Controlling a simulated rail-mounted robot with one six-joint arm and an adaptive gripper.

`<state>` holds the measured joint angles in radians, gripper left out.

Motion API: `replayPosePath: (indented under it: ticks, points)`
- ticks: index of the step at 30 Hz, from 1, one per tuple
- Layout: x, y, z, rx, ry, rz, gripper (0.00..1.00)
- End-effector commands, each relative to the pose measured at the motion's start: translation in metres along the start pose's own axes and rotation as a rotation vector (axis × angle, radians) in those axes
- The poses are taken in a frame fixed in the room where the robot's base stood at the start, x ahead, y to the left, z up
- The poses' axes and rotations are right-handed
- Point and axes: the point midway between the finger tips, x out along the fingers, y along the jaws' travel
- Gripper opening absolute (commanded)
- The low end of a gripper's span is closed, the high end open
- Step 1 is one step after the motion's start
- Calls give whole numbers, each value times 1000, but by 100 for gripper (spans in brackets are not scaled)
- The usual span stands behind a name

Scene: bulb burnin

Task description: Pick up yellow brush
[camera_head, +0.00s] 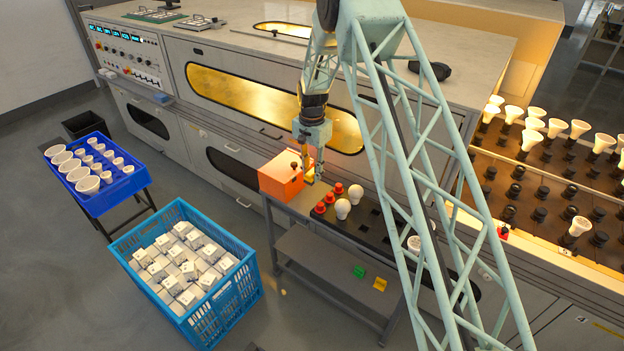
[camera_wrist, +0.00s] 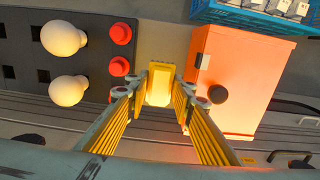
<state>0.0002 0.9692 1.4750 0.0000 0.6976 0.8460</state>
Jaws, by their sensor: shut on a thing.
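My gripper (camera_wrist: 160,92) is shut on a yellow block-shaped thing, the yellow brush (camera_wrist: 160,83), which sits between its two fingertips in the wrist view. Its bristles cannot be made out. In the head view my gripper (camera_head: 314,172) points down over the small grey table, just right of the orange box, and the brush is a small yellow patch there. Whether the brush still touches the tabletop cannot be told.
The orange box (camera_wrist: 243,80) with a black knob stands close beside my gripper. Red caps (camera_wrist: 120,65) and white bulbs (camera_wrist: 66,38) stand on the other side. A blue crate (camera_head: 218,309) of white boxes is on the floor. The lower shelf (camera_head: 320,268) holds green and yellow pieces.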

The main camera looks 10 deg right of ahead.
Motion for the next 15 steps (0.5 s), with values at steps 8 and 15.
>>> replayPosePath:
  ticks: [8,15]
  points:
    - [-9,0,0,0,0,0,10]
    - [-9,0,0,0,0,0,10]
